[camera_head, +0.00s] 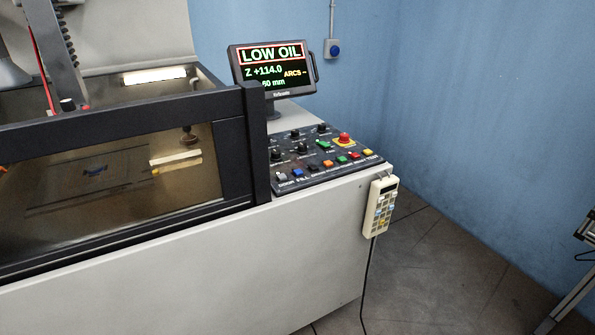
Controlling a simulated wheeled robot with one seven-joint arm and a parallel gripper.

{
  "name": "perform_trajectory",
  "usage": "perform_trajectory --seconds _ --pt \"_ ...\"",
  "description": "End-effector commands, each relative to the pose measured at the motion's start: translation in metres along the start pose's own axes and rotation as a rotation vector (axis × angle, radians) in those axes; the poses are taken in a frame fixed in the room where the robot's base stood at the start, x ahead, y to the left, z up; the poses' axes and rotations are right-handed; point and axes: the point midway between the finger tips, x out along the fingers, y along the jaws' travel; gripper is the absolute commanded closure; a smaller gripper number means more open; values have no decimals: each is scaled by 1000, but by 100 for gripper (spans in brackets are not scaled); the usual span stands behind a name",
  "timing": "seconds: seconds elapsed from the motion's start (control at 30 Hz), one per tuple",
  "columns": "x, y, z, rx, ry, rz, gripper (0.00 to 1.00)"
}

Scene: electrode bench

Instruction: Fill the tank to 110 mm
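The machine's tank (110,195) is on the left, behind a dark-framed window. A light bar and its reflection show inside it; I cannot tell the oil level. The monitor (273,70) stands at the back right of the machine. It reads "LOW OIL" in a red box, "Z +114.0", "ARCS --" and a partly hidden line ending in "60 mm". The control panel (282,187) below it carries several dark knobs, coloured buttons and a red mushroom button (344,139) on a yellow base. Button labels are too small to read. My gripper is not in view.
A cream hand pendant (380,207) hangs on the machine's right side, its cable running to the floor. Tiled floor (450,265) right of the machine is open, with a dark-and-metal frame (580,285) at the right edge.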

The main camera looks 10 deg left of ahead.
Motion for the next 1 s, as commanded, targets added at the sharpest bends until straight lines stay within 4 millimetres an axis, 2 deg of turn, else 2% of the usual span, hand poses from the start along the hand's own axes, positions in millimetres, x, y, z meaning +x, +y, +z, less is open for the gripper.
perform_trajectory --seconds 0.07,0.57,1.0 --pt "0 0 0 0 0 0 51" --pt "0 0 0 0 0 0 99" --pt "0 0 0 0 0 0 100"
